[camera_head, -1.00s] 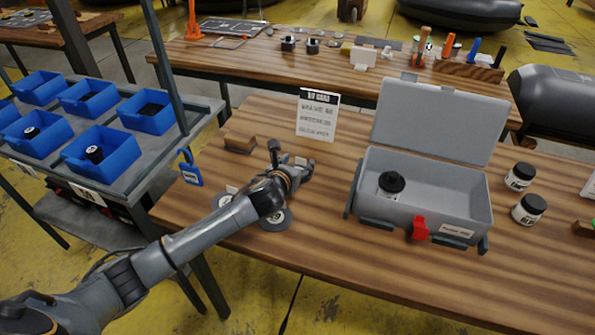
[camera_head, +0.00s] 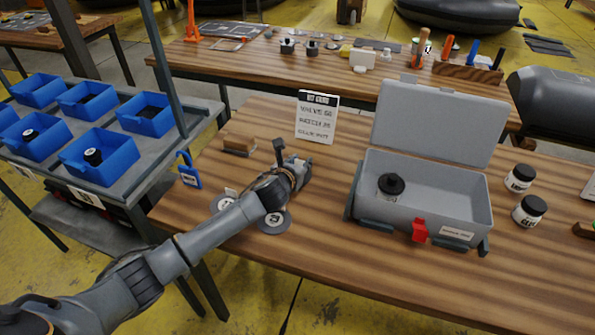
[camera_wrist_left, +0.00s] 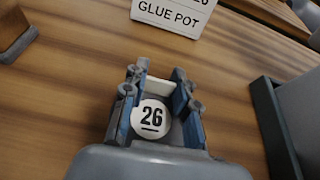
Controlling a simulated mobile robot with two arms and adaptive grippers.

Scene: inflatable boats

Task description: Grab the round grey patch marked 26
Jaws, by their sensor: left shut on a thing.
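The patch marked 26 (camera_wrist_left: 152,119) shows in the left wrist view as a white disc with a black 26, between my fingers. Its grey rim is mostly hidden by the gripper. My left gripper (camera_wrist_left: 160,92) is shut on it, with a pale upright piece between the fingertips. In the head view my left gripper (camera_head: 301,172) is low over the table, left of the grey box, and hides the patch. I cannot tell whether the patch touches the table. My right gripper is not in view.
Two other round grey patches (camera_head: 274,222) (camera_head: 222,204) lie beside my left forearm. An open grey box (camera_head: 440,205) with a black-topped valve (camera_head: 391,185) stands to the right. A list card (camera_head: 317,117) stands behind the gripper. Two jars (camera_head: 529,210) (camera_head: 520,178) stand farther right.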

